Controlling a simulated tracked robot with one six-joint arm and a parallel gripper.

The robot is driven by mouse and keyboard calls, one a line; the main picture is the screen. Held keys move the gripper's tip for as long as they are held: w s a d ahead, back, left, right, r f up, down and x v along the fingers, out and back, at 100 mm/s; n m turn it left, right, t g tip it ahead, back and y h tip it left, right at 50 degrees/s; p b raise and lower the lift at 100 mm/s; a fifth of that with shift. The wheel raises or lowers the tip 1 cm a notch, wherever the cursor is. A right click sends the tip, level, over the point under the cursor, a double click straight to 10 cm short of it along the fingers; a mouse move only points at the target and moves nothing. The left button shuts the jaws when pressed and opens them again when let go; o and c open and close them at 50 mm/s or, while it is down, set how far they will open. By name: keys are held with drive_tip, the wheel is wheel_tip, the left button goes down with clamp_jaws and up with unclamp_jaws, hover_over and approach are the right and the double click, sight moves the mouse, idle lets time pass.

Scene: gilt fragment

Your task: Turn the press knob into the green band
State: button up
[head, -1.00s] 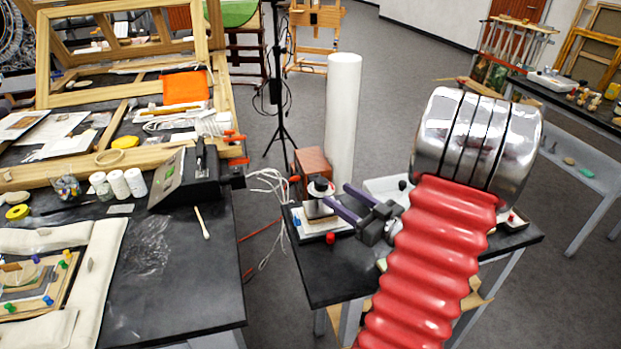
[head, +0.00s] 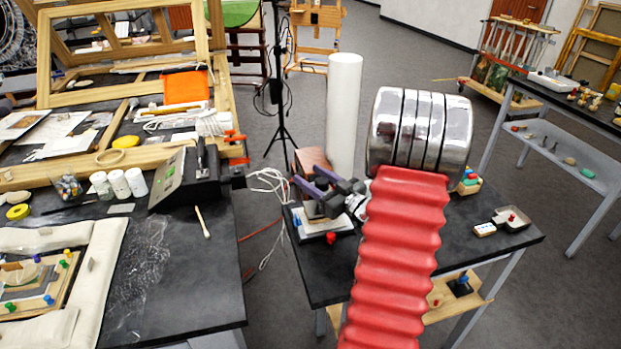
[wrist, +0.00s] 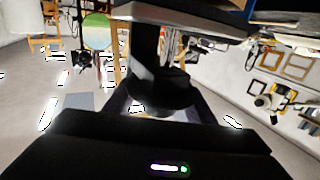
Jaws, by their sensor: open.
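The small press (head: 322,226) stands at the back left corner of the black side table, with a pale base and a grey block above it. My gripper (head: 311,183) has purple fingers spread open at the top of the press, and they hide its knob in the head view. In the wrist view a dark round part (wrist: 160,92), apparently the knob, lies between the open fingers of my gripper (wrist: 162,108), below a dark upright. I cannot tell whether the fingers touch it. The green band and any pointer cannot be made out.
A reddish-brown box (head: 311,160) and a tall white cylinder (head: 344,115) stand close behind the press.

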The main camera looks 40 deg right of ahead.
drive_tip(key=shift+w, duration=0.1)
drive_tip(key=shift+c, duration=0.4)
drive_tip(key=c, duration=0.9)
drive_tip(key=shift+a, duration=0.2)
drive_tip(key=shift+c, duration=0.3)
drive_tip(key=shift+d, duration=0.15)
